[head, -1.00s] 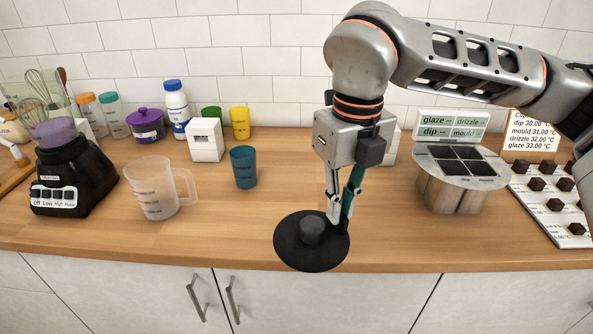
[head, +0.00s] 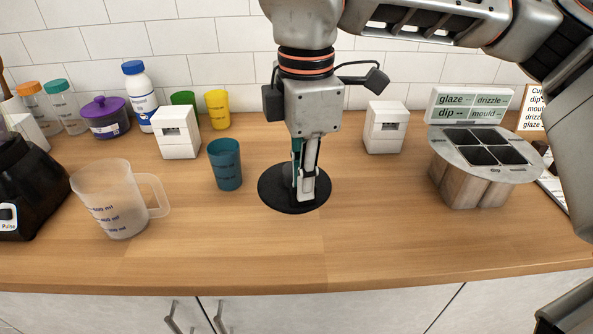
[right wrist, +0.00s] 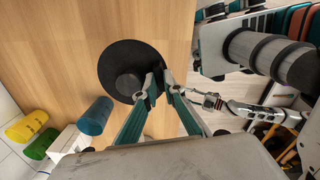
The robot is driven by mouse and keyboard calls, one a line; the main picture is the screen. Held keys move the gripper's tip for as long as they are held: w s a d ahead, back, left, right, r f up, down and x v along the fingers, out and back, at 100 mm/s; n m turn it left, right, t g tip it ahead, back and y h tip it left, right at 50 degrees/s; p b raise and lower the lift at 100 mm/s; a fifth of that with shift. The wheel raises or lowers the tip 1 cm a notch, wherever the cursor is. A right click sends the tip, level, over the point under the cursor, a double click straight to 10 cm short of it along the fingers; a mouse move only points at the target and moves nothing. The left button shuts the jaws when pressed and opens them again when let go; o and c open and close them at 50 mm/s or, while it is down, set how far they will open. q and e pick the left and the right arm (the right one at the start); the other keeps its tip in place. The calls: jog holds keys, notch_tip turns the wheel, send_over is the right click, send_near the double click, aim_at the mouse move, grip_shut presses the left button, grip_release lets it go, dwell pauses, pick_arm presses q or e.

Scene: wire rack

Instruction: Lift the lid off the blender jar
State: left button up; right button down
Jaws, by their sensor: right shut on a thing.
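The lid (head: 275,190) is a round black disc with a knob, in the middle of the head view. It also shows in the right wrist view (right wrist: 118,62). My right gripper (head: 306,194) points down and is shut on the lid, with its fingertips beside the knob; the fingers partly hide the knob in the head view. The black blender base (head: 28,190) is cut off by the left edge. A metal linkage, possibly my left gripper (right wrist: 210,101), shows in the right wrist view.
A teal cup (head: 226,165) stands between jug and lid. White boxes (head: 178,132) (head: 385,127), a purple pot (head: 105,118) and bottles line the back. A round-topped stand (head: 480,165) is at the right. The front middle of the counter (head: 330,245) is clear.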

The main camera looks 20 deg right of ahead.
aim_at(302, 213)
jog(key=shift+w+f+m, duration=0.1)
jog(key=shift+m, duration=0.2)
jog(key=shift+f+b, duration=0.55)
jog(key=shift+f, duration=0.25)
notch_tip(302, 213, down, 4)
jog(key=shift+r+b, duration=0.1)
jog(key=shift+b, duration=1)
jog(key=shift+f+b, duration=0.35)
jog(key=shift+f, duration=0.4)
pick_arm(q)
jog(key=f, duration=0.1)
jog(key=a+f, duration=0.1)
jog(key=f, duration=0.1)
jog(key=shift+s+f, duration=0.1)
jog(key=shift+f, duration=0.15)
jog(key=shift+s+f, duration=0.15)
jog(key=shift+s, duration=0.05)
jog(key=shift+w+r, duration=0.1)
jog(key=shift+r, duration=0.15)
jog(key=shift+s+f, duration=0.25)
jog(key=shift+f, duration=0.25)
pick_arm(e)
jog(key=shift+f, duration=0.95)
